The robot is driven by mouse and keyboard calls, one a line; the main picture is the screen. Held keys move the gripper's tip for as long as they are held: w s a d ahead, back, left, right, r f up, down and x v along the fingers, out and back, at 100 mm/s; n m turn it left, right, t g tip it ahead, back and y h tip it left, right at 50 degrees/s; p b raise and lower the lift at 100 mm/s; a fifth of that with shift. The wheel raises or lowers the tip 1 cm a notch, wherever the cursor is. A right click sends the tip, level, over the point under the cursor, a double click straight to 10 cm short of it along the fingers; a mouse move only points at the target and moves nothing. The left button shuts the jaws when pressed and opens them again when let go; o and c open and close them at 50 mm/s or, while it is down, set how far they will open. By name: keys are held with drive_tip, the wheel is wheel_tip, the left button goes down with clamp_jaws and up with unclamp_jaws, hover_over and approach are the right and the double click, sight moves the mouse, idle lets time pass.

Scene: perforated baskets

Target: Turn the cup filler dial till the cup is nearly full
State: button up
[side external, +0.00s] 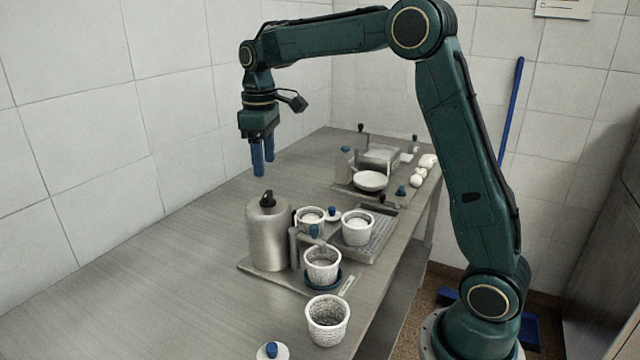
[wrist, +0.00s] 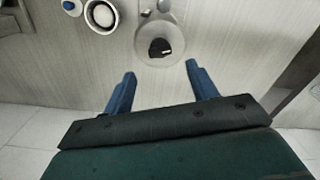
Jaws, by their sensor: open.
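The cup filler (side external: 268,237) is a grey metal cylinder on a flat base plate, with a black dial (side external: 267,198) on top. A white perforated cup (side external: 322,263) stands on a dark blue round stand beside the cylinder, near its spout. I cannot tell the level in this cup. My gripper (side external: 262,172) points down above and behind the cylinder, open and empty. In the wrist view my open gripper (wrist: 158,84) has the black dial (wrist: 159,47) ahead of its fingertips, apart from them.
Another white cup (side external: 327,320) and a blue-knobbed lid (side external: 272,351) are near the front. More cups stand by a perforated tray (side external: 371,246) behind the filler. A white bowl (side external: 370,181) and several white round items are farther back. The counter's left side is clear.

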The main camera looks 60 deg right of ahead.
sight(267, 193)
wheel_tip(267, 193, down, 8)
drive_tip(key=shift+r, duration=0.25)
drive_tip(key=c, duration=1)
drive_tip(key=shift+m, duration=0.4)
